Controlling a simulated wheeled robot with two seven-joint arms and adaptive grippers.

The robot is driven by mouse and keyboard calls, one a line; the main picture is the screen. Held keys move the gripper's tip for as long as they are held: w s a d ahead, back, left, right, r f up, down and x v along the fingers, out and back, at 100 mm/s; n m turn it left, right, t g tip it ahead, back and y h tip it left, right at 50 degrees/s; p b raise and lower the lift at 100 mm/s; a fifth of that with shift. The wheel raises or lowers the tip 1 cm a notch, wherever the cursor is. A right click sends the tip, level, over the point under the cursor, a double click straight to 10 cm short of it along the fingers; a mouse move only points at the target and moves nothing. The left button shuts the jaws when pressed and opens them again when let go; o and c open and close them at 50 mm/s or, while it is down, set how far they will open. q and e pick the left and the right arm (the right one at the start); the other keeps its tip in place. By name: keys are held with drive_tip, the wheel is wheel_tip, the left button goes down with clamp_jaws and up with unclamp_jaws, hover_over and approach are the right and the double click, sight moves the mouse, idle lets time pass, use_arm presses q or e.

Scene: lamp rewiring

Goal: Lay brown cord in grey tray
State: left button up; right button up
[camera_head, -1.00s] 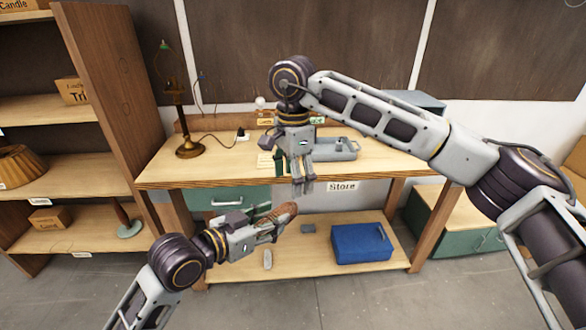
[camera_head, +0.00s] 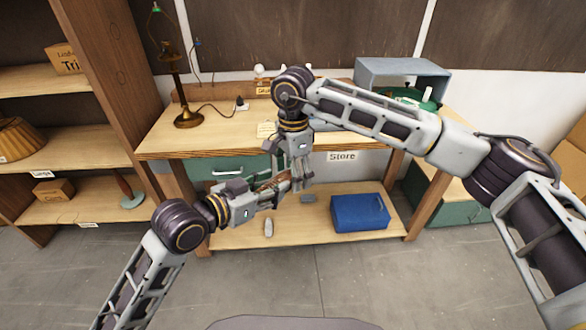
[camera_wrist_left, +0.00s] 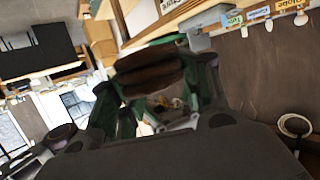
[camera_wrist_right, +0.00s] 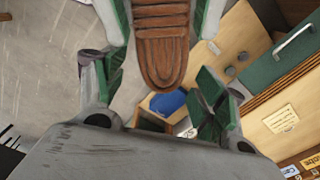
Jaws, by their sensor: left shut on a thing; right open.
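The brown cord (camera_wrist_right: 162,42) is a wound, ridged bundle. My left gripper (camera_head: 278,187) is shut on it, in front of the bench; the cord also shows as a dark brown roll between the fingers in the left wrist view (camera_wrist_left: 150,75). My right gripper (camera_head: 299,172) points down at the cord's free end. In the right wrist view its fingers (camera_wrist_right: 160,80) are open on either side of that end, with gaps visible.
A brass lamp (camera_head: 187,118) with a trailing cord stands at the bench's left. A grey-blue open box (camera_head: 390,66) stands at the back right, behind my right arm. A blue bin (camera_head: 360,213) sits on the lower shelf. The floor in front is clear.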

drive_tip(key=c, duration=1)
use_arm(q)
drive_tip(key=o, duration=1.2)
use_arm(e)
drive_tip(key=shift+c, duration=0.5)
use_arm(q)
drive_tip(key=shift+o, duration=0.2)
